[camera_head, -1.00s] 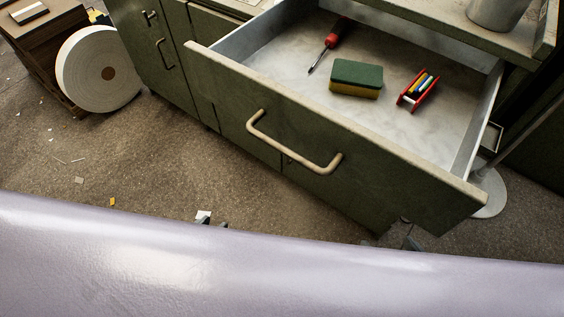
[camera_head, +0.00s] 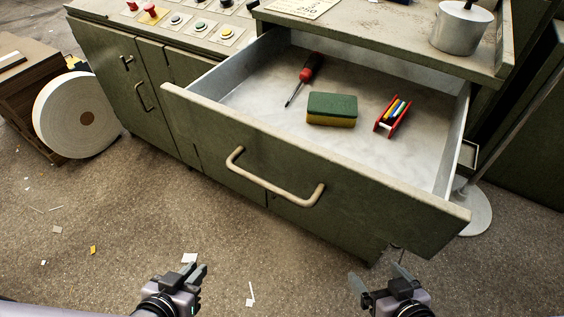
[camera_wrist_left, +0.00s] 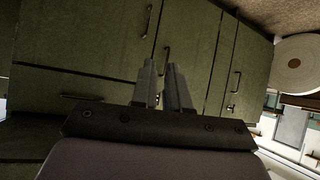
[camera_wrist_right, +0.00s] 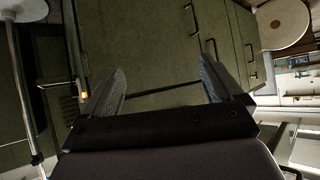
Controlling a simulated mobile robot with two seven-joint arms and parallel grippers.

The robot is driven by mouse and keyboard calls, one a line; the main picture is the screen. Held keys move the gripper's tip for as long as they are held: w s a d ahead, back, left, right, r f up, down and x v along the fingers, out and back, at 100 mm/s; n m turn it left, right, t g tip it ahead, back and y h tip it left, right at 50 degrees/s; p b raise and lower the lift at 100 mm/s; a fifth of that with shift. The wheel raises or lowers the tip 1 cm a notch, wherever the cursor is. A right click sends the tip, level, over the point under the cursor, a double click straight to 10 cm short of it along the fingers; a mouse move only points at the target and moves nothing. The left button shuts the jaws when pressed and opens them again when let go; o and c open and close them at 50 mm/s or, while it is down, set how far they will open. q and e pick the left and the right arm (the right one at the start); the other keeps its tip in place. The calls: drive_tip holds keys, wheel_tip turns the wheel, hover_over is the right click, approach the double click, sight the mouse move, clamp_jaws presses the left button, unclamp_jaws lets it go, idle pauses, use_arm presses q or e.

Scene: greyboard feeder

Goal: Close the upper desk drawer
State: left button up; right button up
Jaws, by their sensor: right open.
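The upper desk drawer (camera_head: 330,180) is pulled well out of the green desk, with its front facing me. A beige bar handle (camera_head: 275,185) is on that front. Inside lie a screwdriver (camera_head: 305,76), a green and yellow sponge (camera_head: 332,110) and a red holder with coloured sticks (camera_head: 393,117). My left gripper (camera_head: 200,273) is below and left of the handle, apart from it; its fingers are together in the left wrist view (camera_wrist_left: 163,85). My right gripper (camera_head: 379,276) is in front of the drawer's right part, open and empty; its spread fingers show in the right wrist view (camera_wrist_right: 162,85).
A metal pot (camera_head: 461,30) stands on the desktop (camera_head: 380,30), above the drawer. A button panel (camera_head: 190,25) is at the upper left. A large white roll (camera_head: 75,115) stands on the floor at left. The floor before the desk has only small scraps.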

sight(229, 142)
use_arm(q)
drive_tip(key=r+m+t+p, duration=0.1)
drive_tip(key=r+m, duration=0.2)
drive_tip(key=r, duration=0.1)
drive_tip(key=a+r+m+t+h+p, duration=0.1)
drive_tip(key=r+m+p, duration=0.1)
drive_tip(key=r+m, duration=0.2)
drive_tip(key=r+m+t+h+p, duration=0.1)
drive_tip(key=r+m+p, duration=0.1)
drive_tip(key=r+m, duration=0.2)
drive_tip(key=shift+w+a+r+t, duration=0.15)
drive_tip(key=shift+r, duration=0.4)
drive_tip(key=shift+w+a+r+t, duration=0.1)
drive_tip(key=shift+w+r+t, duration=0.05)
drive_tip(key=shift+r, duration=0.35)
clamp_jaws()
wheel_tip(229, 142, up, 11)
drive_tip(key=s+d+m+t+h+p, duration=0.2)
drive_tip(key=m+h+p, duration=0.15)
drive_tip(key=m, duration=0.75)
drive_tip(key=shift+h, duration=0.45)
drive_tip(key=x, duration=1.2)
drive_tip(key=shift+w+d+f, duration=0.1)
drive_tip(key=shift+w+d, duration=0.05)
drive_tip(key=shift+d, duration=0.15)
drive_tip(key=shift+w+d, duration=0.4)
drive_tip(key=shift+w, duration=0.2)
